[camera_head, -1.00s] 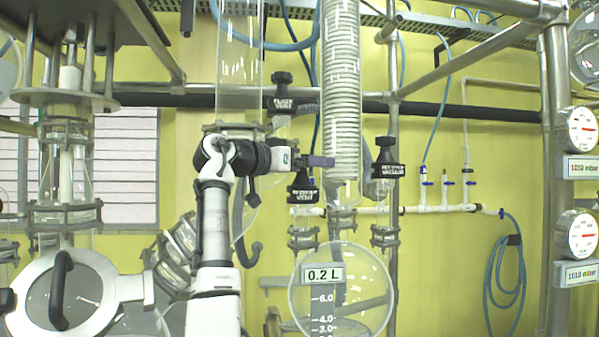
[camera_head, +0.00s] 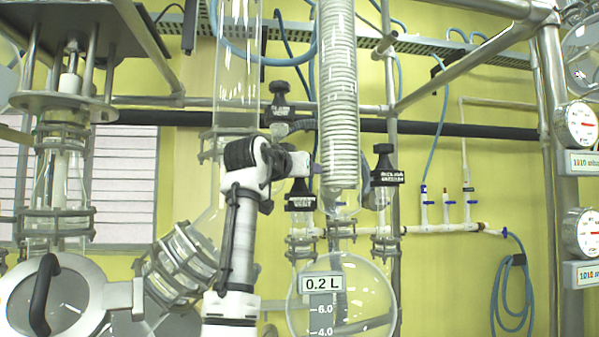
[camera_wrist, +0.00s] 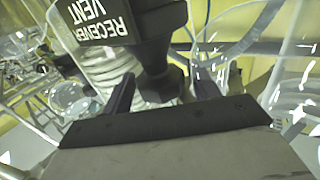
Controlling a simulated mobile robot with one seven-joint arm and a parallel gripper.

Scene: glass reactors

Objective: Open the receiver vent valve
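The receiver vent valve (camera_head: 300,204) is a black knob with a white-lettered label. It stands above the round 0.2 L glass receiver (camera_head: 342,300) in the head view. In the wrist view its label (camera_wrist: 98,22) reads RECEIVER VENT upside down, and its black stem (camera_wrist: 160,75) reaches down between my two dark fingers. My gripper (camera_wrist: 165,88) is open, with a finger on each side of the stem and small gaps visible. In the head view my gripper (camera_head: 314,172) is at the valve's upper part and partly hides it.
A similar black valve (camera_head: 384,178), labelled for vacuum, stands to the right. Another black knob (camera_head: 279,100) is above left. The glass coil condenser (camera_head: 339,100) rises close beside my gripper. Gauges (camera_head: 577,127) are at the far right.

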